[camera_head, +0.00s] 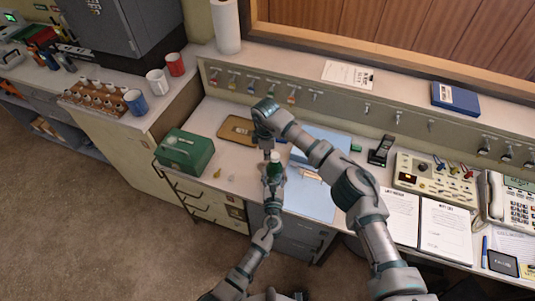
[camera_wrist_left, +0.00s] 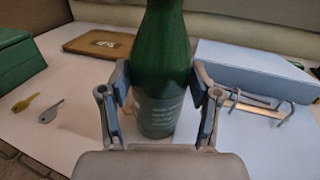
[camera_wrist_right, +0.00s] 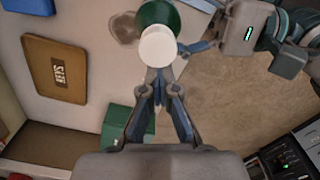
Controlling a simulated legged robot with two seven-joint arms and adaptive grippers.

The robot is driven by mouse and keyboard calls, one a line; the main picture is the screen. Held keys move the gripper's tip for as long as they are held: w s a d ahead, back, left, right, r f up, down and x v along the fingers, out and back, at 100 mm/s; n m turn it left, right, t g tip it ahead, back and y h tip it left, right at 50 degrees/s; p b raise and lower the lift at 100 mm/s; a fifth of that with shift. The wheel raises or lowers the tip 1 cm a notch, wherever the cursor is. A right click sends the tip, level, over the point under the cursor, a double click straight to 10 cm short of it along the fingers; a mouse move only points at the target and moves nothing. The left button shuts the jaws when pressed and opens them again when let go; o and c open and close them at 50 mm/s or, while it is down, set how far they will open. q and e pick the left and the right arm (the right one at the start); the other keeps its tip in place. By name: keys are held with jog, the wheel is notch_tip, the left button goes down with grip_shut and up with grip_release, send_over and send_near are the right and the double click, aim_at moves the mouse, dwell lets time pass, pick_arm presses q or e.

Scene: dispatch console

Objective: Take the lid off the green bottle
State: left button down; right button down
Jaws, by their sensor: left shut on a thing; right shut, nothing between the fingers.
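The green bottle (camera_head: 274,169) is upright over the counter, with its white lid (camera_head: 275,156) on top. My left gripper (camera_wrist_left: 160,92) is shut around the bottle's labelled body; the bottle (camera_wrist_left: 165,45) fills the space between its fingers, and its top is out of that view. In the right wrist view the round white lid (camera_wrist_right: 158,47) covers the bottle's mouth, with the green shoulder (camera_wrist_right: 165,14) around it. My right gripper (camera_wrist_right: 158,82) is shut and empty, its fingertips close beside the lid. I cannot tell whether they touch it.
A green box (camera_head: 185,152) stands at the counter's left end, near two small keys (camera_wrist_left: 38,107). A brown tray (camera_head: 237,130) lies behind. A light blue folder or box (camera_head: 310,200) lies right of the bottle. Documents (camera_head: 443,226) and a telephone (camera_head: 507,203) occupy the far right.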

pick_arm(q)
jog(key=shift+w+a, duration=0.1)
jog(key=shift+a, duration=0.45)
pick_arm(e)
jog(key=shift+w+d, duration=0.15)
jog(key=shift+d, duration=0.1)
pick_arm(q)
jog(key=shift+a, duration=0.3)
pick_arm(e)
jog(key=c, duration=1.3)
grip_release()
jog(key=shift+a, duration=0.55)
